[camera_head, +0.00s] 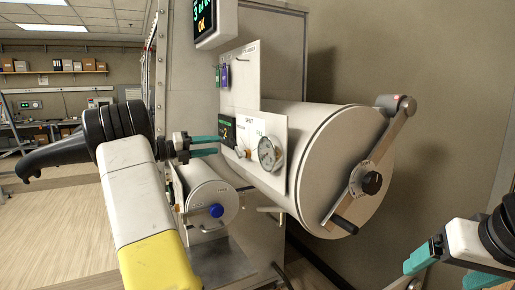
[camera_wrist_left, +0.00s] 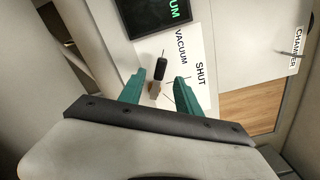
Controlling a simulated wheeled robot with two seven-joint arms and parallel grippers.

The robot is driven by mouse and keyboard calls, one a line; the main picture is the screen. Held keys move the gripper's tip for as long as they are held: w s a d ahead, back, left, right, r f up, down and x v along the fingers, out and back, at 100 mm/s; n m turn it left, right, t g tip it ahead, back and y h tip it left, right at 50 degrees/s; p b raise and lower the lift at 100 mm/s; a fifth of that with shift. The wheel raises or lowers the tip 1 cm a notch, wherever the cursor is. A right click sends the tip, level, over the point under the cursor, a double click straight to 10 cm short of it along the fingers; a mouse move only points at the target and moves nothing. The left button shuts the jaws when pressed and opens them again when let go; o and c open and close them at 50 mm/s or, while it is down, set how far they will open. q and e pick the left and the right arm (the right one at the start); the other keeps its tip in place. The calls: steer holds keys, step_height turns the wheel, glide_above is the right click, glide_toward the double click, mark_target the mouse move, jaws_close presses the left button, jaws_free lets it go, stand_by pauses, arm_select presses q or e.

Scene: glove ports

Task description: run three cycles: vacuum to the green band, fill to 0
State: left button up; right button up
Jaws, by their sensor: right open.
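The white valve panel (camera_head: 275,188) is on the side of the large cylinder. It carries a round gauge (camera_head: 269,153) whose needle I cannot read, and a small dark display (camera_head: 228,131) with green characters. In the left wrist view the panel shows the words VACUUM and SHUT and a valve handle with a black grip (camera_wrist_left: 160,68). My left gripper (camera_head: 218,146) is open at the panel's left side; its teal fingers (camera_wrist_left: 160,80) stand on either side of the handle in that view. Contact cannot be told. My right gripper (camera_head: 412,270) is open at the lower right, apart from the panel.
The large cylinder (camera_head: 325,130) has a door with a crank arm (camera_head: 387,140) and black knob. A screen (camera_head: 205,20) above reads OK. A wall stands close at right; open floor (camera_head: 60,220) lies left.

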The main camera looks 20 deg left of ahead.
mark_target(231, 143)
arm_select(q)
steer(key=x, duration=0.8)
jaws_close()
stand_by(1.4)
